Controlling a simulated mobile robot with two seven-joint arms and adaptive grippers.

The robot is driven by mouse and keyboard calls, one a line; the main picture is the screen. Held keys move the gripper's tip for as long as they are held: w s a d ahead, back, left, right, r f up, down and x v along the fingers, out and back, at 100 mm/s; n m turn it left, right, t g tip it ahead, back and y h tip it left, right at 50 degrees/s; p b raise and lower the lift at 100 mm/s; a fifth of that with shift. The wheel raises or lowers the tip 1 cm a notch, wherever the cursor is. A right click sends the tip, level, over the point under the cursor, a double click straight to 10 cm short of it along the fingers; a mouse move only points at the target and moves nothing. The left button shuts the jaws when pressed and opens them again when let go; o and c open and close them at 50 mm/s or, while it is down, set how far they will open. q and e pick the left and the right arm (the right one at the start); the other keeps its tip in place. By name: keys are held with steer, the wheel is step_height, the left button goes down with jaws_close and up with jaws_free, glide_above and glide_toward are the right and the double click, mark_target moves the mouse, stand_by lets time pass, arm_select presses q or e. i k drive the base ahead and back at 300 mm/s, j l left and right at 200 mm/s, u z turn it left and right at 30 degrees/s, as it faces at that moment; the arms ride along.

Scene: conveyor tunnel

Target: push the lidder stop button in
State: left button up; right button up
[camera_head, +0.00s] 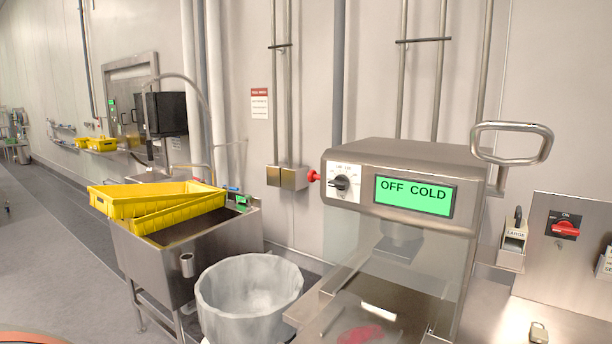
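The lidder appears to be the steel machine (400,153) right of centre, with a green display (413,195) reading "OFF COLD". A black selector knob (342,183) on a white dial plate sits left of the display. A red button (313,176) sticks out at the machine's left side, beside a metal wall box; it looks like the stop button. How far it is pressed cannot be told from here. Neither of my grippers is in view, and nothing touches the button.
A white lined bin (248,295) stands in front, left of the machine. A steel sink (165,262) holding yellow trays (155,201) is further left. A metal loop handle (512,127) rises at the machine's right. A panel with a red switch (565,229) is far right. Floor at left is clear.

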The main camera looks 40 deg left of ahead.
mark_target(312, 175)
steer(key=j+z, duration=0.1)
steer(key=j, duration=0.85)
steer(key=j+z, duration=0.15)
steer(key=j, duration=0.8)
steer(key=j+z, duration=0.1)
steer(key=j, duration=0.85)
steer(key=k+j+z, duration=0.1)
steer(key=j, duration=0.85)
